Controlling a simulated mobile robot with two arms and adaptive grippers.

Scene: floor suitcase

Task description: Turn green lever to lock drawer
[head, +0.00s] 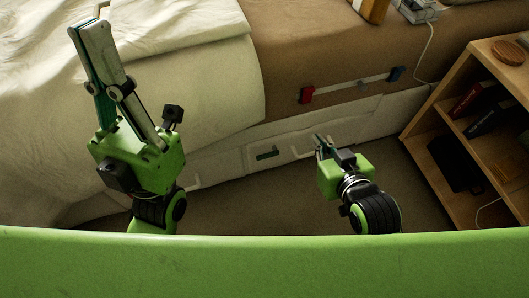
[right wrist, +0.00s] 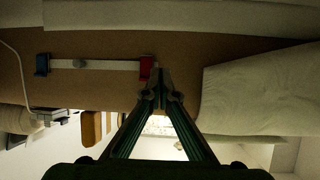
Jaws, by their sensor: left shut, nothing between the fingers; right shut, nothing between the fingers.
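The dark green lever (head: 267,153) lies nearly level on the pale drawer front (head: 232,162) under the bed in the head view. I cannot make it out in the right wrist view. My right gripper (head: 320,141) is shut and empty, to the right of the lever and apart from it, close in the picture to a white drawer handle (head: 302,148). Its closed fingers also show in the right wrist view (right wrist: 159,74). My left gripper (head: 88,28) is shut and empty, raised in front of the bedding, well left of the lever.
A pale bar with a red block (head: 306,95) and a blue block (head: 397,74) at its ends is on the brown bed side above the drawers. Another white handle (head: 190,182) is left of the lever. A wooden shelf (head: 437,92) stands at right. Some floor is free.

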